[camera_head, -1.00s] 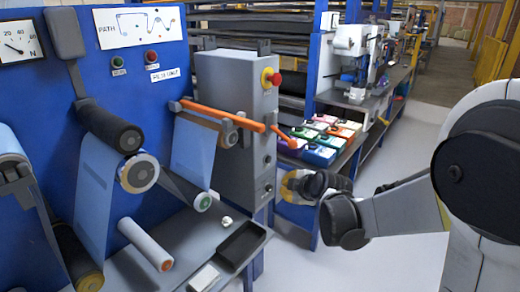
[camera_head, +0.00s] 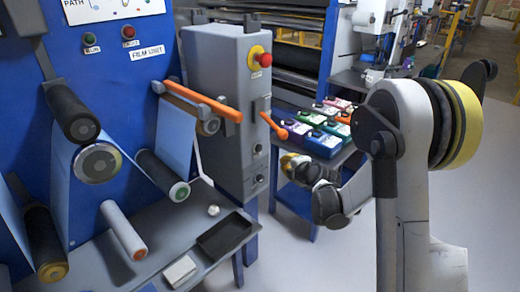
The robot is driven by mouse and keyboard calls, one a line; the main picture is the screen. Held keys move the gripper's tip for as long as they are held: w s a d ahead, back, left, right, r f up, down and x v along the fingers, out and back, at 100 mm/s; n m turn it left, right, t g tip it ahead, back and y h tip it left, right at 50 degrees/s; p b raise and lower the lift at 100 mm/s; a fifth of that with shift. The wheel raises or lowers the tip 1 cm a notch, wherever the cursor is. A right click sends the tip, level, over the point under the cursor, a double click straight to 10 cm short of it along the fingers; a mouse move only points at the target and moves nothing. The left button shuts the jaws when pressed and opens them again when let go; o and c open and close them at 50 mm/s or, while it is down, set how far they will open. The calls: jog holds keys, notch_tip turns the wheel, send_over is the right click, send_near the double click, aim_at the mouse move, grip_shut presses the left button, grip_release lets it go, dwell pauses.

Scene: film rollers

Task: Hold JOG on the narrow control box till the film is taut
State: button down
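The narrow control box (camera_head: 212,101) is a tall grey cabinet with a red stop button (camera_head: 264,60) on a yellow ring at the top of its right face. An orange lever (camera_head: 273,127) sticks out from that face. Small dark round controls sit lower down, and I cannot read which one is JOG. Pale blue film (camera_head: 174,130) runs around dark rollers (camera_head: 73,112) left of the box. I cannot tell how taut it is. My arm bends in from the right, and its far visible joint is right of the box's lower part. My gripper's fingers do not show.
An orange bar (camera_head: 205,101) juts out in front of the box. A grey shelf below holds a black tray (camera_head: 224,235), a white block (camera_head: 180,271) and a small white knob (camera_head: 213,210). Coloured boxes (camera_head: 322,143) stand on a bench behind. The floor at right is clear.

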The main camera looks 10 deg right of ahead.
aim_at(259, 149)
jog(key=w+a, duration=0.5)
jog(key=w, duration=0.2)
jog(key=shift+p, duration=0.4)
jog(key=shift+w+a, duration=0.1)
jog(key=shift+w, duration=0.1)
dwell(1.1)
jog(key=shift+w+a, duration=0.2)
jog(key=shift+w, duration=0.05)
jog(key=shift+w+a, duration=0.25)
jog(key=shift+w, duration=0.15)
dwell(0.8)
jog(key=shift+s, duration=0.1)
dwell(3.2)
jog(key=shift+s+d+b, duration=0.35)
jog(key=shift+s+d, duration=0.15)
jog(key=shift+s, duration=0.15)
